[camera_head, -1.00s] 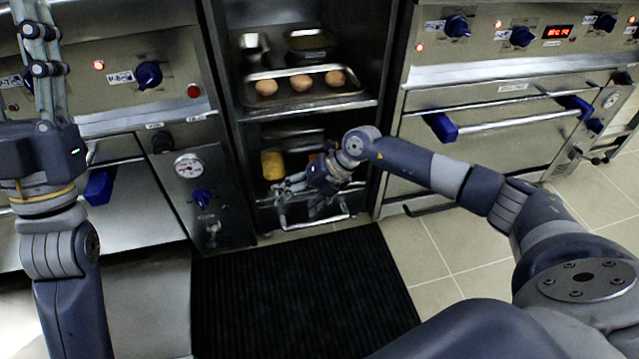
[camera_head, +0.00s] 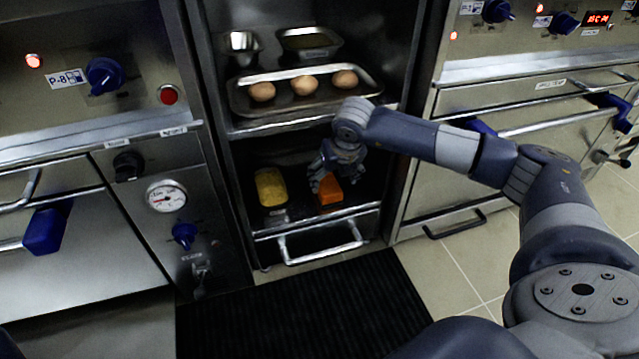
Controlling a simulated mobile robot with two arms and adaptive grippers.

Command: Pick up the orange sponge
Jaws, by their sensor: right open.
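The orange sponge (camera_head: 329,191) is a small orange block on the lower shelf of the open cabinet, right of a yellow object. My right gripper (camera_head: 324,182) reaches into the cabinet from the right and is at the sponge, its fingers by the sponge's upper and left side. The right gripper is open. It looks small and dark here, and I cannot tell whether its fingers touch the sponge. My left gripper is out of view.
A yellow object (camera_head: 270,187) lies left of the sponge on the same shelf. Above, a metal tray (camera_head: 352,97) holds three brown eggs, close over my right wrist. A drawer handle (camera_head: 322,249) sticks out below. A black mat (camera_head: 300,312) covers the floor in front.

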